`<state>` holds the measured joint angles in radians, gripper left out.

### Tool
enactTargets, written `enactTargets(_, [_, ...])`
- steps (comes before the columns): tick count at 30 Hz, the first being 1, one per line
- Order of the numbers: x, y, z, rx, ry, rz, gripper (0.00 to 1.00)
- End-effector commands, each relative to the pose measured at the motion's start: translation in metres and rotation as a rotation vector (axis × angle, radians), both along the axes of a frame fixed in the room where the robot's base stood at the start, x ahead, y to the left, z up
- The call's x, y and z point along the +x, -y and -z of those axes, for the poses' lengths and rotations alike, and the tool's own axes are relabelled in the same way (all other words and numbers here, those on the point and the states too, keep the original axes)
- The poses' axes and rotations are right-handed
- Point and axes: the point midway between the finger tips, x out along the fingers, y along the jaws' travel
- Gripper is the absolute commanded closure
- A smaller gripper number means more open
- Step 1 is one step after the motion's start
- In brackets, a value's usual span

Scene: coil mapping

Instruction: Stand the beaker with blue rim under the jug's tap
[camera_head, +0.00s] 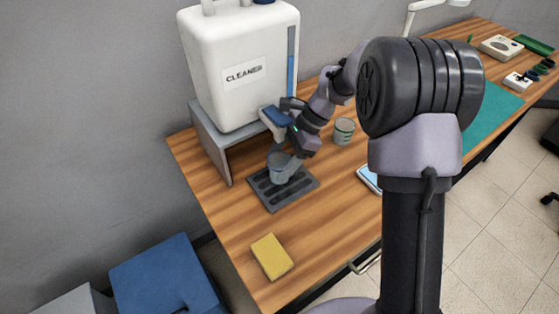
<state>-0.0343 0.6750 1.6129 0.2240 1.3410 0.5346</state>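The white jug (238,75) labelled CLEANER stands on a grey stand (217,150) at the back left of the bench. A blue-grey part at the jug's lower right front may be its tap, but my wrist crowds it and I cannot tell. The beaker with blue rim (277,174) is upright at the dark slotted drip tray (268,199), in front of the stand. My gripper (288,166) is down at the beaker, its grey fingers overlapping the beaker's right side. Whether they are closed on it is not clear.
Another beaker with a greenish rim (344,131) stands right of my wrist. A yellow sponge (272,256) lies at the front left. A pale blue device (369,179) lies partly behind my arm. A green mat (491,107) and small instruments are far right.

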Motion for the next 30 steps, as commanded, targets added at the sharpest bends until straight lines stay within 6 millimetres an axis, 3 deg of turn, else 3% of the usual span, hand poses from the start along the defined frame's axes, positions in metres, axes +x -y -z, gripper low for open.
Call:
enactTargets(11, [0.000,0.000,-0.002,0.000,0.000,0.000,0.22])
enactTargets(14, [0.001,0.001,-0.019,0.000,0.001,0.001,0.22])
enactTargets(21, [0.015,0.038,-0.082,0.000,0.001,0.002,0.22])
enactTargets(24, [0.019,0.050,-0.100,-0.001,0.001,0.002,0.22])
enactTargets(30, [0.023,0.061,-0.114,0.000,0.000,0.000,0.22])
